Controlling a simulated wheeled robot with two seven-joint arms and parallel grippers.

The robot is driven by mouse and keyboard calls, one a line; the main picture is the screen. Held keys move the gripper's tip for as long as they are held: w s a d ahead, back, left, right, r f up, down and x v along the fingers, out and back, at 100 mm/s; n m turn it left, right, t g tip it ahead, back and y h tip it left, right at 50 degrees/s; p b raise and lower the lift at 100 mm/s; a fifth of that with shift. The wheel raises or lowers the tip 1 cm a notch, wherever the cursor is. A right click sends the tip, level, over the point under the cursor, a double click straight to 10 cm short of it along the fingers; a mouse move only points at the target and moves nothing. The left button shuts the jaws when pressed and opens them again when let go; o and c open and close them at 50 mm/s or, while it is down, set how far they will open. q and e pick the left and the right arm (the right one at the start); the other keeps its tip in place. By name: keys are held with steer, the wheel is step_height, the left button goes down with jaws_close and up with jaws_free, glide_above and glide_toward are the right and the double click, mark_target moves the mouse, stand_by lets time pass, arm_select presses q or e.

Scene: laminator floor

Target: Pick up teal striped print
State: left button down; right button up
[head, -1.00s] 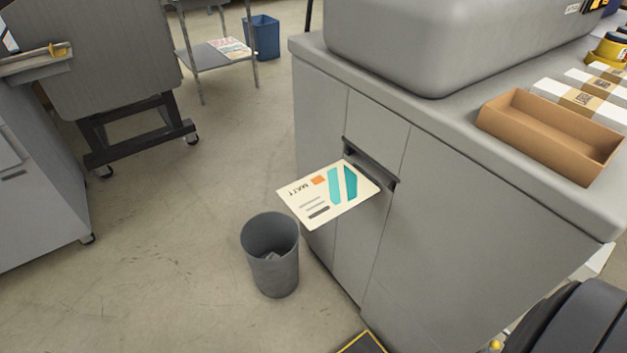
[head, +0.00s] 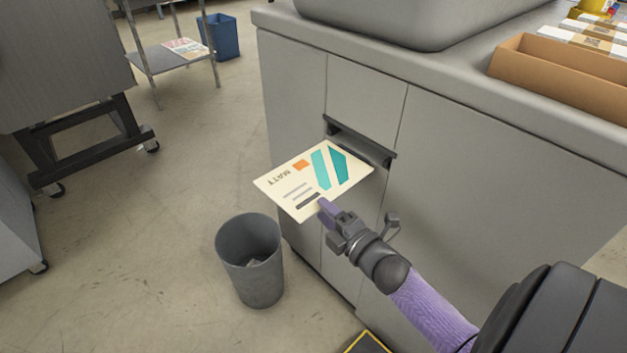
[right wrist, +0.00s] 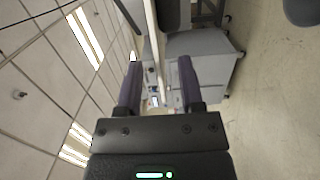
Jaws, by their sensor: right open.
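The teal striped print (head: 315,178) is a cream sheet with teal bands, an orange patch and dark lettering. It sticks out of a dark slot (head: 360,141) in the grey cabinet front, over open floor. My right gripper (head: 326,208) is at the print's near edge, with a purple finger overlapping that edge in the head view. In the right wrist view the two purple fingers of the right gripper (right wrist: 158,70) stand apart. A thin pale strip between them looks like the print (right wrist: 151,30) edge-on; contact cannot be told. My left gripper is out of view.
A grey waste bin (head: 250,262) stands on the floor below and left of the print. The grey cabinet (head: 470,180) fills the right side, with a brown open box (head: 560,75) on top. A wheeled stand is at the left; floor between is clear.

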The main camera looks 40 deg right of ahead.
mark_target(310, 197)
steer(key=w+b, duration=0.1)
steer(key=w, duration=0.4)
steer(key=shift+b, duration=0.3)
steer(key=shift+w, duration=0.2)
steer(key=shift+r, duration=0.1)
jaws_close()
